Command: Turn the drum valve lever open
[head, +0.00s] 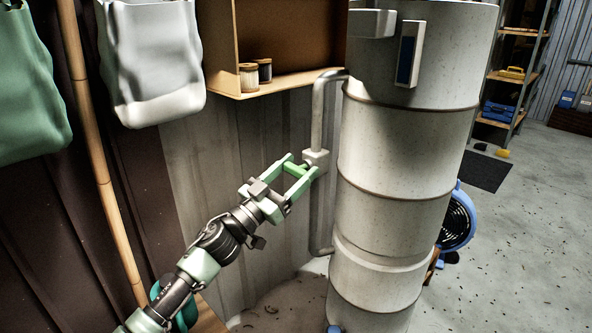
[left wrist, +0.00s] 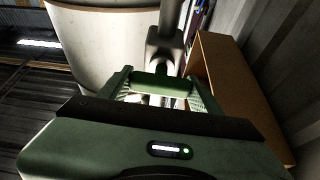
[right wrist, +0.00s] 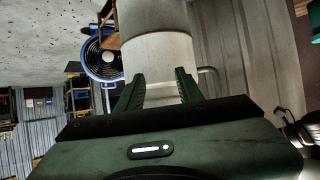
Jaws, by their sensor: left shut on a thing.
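The drum (head: 395,150) is a tall, pale, speckled cylinder with ribs, and a grey pipe (head: 318,110) runs down its left side. A grey valve block (head: 316,158) sits on that pipe, and it also shows in the left wrist view (left wrist: 165,45). A short green lever (left wrist: 160,82) lies crosswise between my left fingers, in front of the valve. My left gripper (head: 300,166) is shut on this lever. My right gripper (right wrist: 158,88) is outside the head view; its fingers are apart with nothing between them, facing the drum's lower part (right wrist: 155,50).
A wooden wall shelf (head: 290,82) with two spools stands above the valve. A white bag (head: 150,60) and a green bag (head: 30,85) hang at left beside a bamboo pole (head: 88,130). A blue fan (head: 458,220) stands behind the drum. The floor at right is mostly clear.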

